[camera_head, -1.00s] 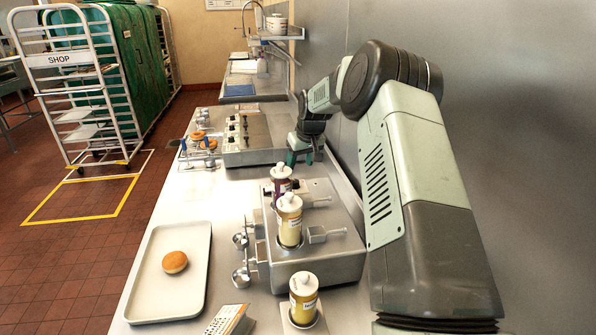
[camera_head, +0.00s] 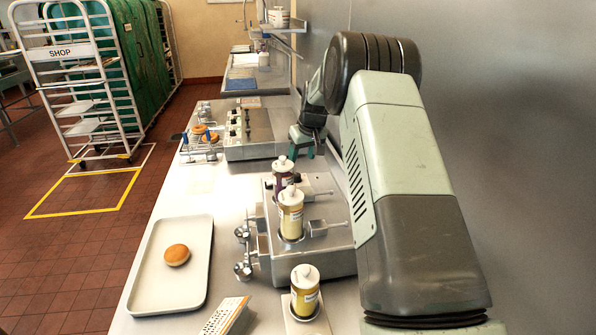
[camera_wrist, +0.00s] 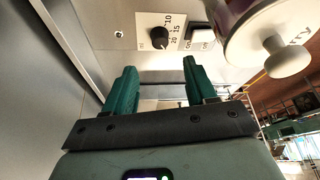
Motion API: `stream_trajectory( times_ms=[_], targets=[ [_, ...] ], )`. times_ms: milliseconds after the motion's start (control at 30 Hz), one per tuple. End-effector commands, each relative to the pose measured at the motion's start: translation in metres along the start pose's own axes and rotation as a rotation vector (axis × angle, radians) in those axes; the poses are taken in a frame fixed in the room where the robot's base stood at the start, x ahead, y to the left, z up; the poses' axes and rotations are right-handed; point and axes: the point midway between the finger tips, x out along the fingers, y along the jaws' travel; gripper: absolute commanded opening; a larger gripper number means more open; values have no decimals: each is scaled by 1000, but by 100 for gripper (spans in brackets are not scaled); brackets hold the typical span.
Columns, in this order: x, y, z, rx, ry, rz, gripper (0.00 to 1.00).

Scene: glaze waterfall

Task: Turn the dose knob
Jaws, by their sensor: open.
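The dose knob (camera_wrist: 160,37) is a small black round knob with a white pointer mark. Numbers including 10, 15 and 20 are printed beside it on a pale metal panel (camera_wrist: 110,22). My gripper (camera_wrist: 158,76) is open and empty, with its two green fingers pointing toward the panel. The knob lies beyond the fingertips, roughly in line with the gap between them, and no finger appears to touch it. In the head view my gripper (camera_head: 302,142) hangs at the far side of the bottle-topped metal machine (camera_head: 300,262); the knob is hidden there.
A white switch (camera_wrist: 200,37) sits right of the knob. A purple bottle (camera_wrist: 236,18) with a white cap is close at right; it also stands on the machine (camera_head: 283,179). Yellow bottles (camera_head: 290,222) (camera_head: 305,298) and a bun tray (camera_head: 147,290) are nearer. The steel wall (camera_head: 490,130) is at right.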

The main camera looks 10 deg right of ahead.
Motion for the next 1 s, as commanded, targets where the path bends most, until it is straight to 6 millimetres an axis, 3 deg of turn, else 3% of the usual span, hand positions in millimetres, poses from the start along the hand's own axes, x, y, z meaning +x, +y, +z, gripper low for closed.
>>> stream_trajectory(
  times_ms=[200, 433, 600, 867, 1000],
  targets=[
    [45, -1, 2, -1, -3, -1, 56],
    [80, 0, 1, 0, -2, -1, 56],
    [91, -1, 0, 0, 0, 0, 56],
    [92, 0, 0, 0, 0, 0, 56],
    [92, 0, 0, 0, -1, 0, 39]
  ],
)
